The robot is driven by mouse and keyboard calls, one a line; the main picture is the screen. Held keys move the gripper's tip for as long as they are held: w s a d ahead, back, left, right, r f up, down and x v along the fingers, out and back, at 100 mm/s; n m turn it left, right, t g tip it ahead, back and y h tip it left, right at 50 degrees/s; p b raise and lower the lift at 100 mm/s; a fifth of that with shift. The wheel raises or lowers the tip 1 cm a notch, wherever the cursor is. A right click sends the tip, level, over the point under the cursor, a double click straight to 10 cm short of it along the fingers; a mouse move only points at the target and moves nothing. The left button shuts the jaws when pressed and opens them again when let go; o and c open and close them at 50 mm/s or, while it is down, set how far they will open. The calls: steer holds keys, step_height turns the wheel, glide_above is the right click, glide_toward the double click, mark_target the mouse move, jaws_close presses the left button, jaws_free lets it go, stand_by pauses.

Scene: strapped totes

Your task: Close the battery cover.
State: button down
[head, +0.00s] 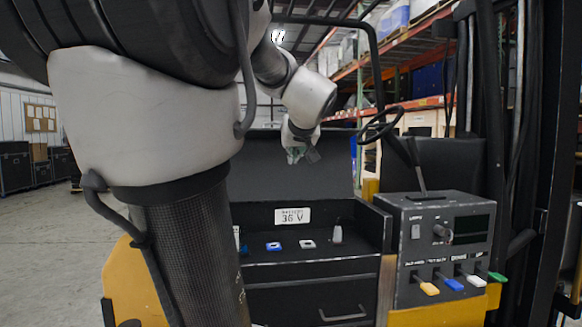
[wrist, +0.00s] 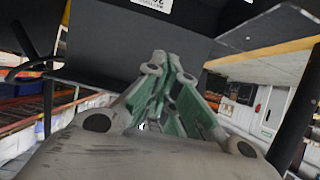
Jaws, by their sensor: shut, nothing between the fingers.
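The battery cover (head: 285,180) is a dark panel standing raised at the back of the battery compartment (head: 320,268). A white label (head: 293,216) reading 36 V, printed upside down in this view, sits just below the panel. My gripper (head: 302,156) is shut and empty, overlapping the cover's upper part in the head view; I cannot tell whether it touches. In the wrist view my gripper (wrist: 162,85) has its green-padded fingers together, with a dark panel (wrist: 125,40), likely the cover, beyond, and part of the label (wrist: 152,3) at the top edge.
A blue cap (head: 273,246), a white cap (head: 307,244) and a grey fitting (head: 337,234) sit in the compartment. A control box (head: 440,250) with coloured levers stands to the right. A steering wheel (head: 381,124) and guard bars are behind. Open floor lies left.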

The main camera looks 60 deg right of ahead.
steer(key=shift+s+a+r, duration=0.3)
steer(key=shift+a+r, duration=0.05)
steer(key=shift+r, duration=0.2)
